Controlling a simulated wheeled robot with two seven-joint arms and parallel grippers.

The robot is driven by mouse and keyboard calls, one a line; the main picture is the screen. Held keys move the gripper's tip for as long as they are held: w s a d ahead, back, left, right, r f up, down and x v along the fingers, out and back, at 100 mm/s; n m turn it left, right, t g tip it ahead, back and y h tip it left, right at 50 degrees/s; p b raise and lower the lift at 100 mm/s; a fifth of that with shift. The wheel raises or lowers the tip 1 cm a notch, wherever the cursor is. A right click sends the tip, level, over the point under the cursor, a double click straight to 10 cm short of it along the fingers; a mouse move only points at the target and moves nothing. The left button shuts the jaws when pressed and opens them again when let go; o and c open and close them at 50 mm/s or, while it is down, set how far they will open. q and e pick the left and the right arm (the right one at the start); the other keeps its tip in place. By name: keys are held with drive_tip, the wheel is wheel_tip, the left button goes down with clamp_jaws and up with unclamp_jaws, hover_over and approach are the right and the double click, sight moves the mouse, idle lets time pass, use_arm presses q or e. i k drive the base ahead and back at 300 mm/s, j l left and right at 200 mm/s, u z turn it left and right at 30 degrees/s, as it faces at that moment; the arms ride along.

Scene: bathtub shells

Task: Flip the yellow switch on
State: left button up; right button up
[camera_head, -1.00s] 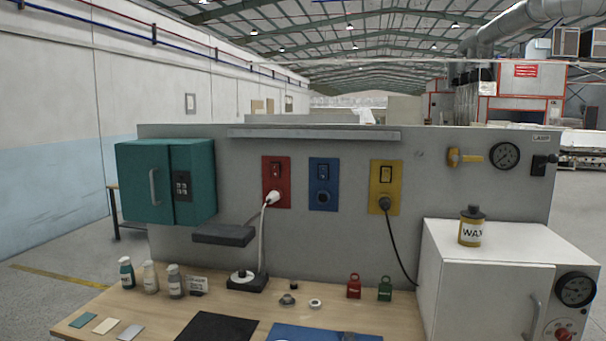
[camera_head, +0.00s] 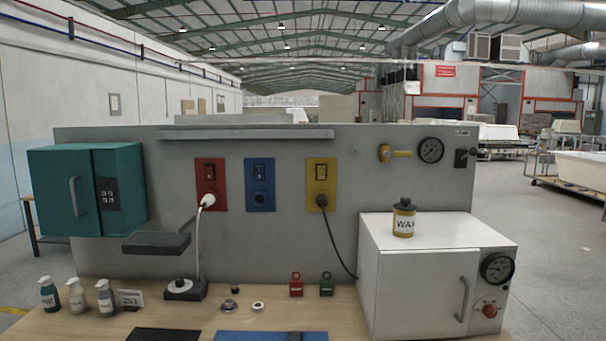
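The yellow switch plate (camera_head: 321,187) is on the grey back panel, to the right of the blue and red plates. Neither of my grippers shows in the head view.
A red plate (camera_head: 210,184) with a white plug and a blue plate (camera_head: 260,185) are to the left. A white oven (camera_head: 420,285) with a wax can (camera_head: 403,218) on top stands at the right. A teal cabinet (camera_head: 60,190) is at the left. Small padlocks (camera_head: 326,288) sit on the wooden bench.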

sight(321, 169)
drive_tip(key=k+l+u, duration=0.1)
drive_tip(key=k+l, duration=0.15)
drive_tip(key=j+z, duration=0.25)
drive_tip(key=j, duration=0.55)
drive_tip(key=j+z, duration=0.25)
drive_tip(key=j, duration=0.55)
drive_tip(key=i+z, duration=0.1)
drive_tip(key=i, duration=0.45)
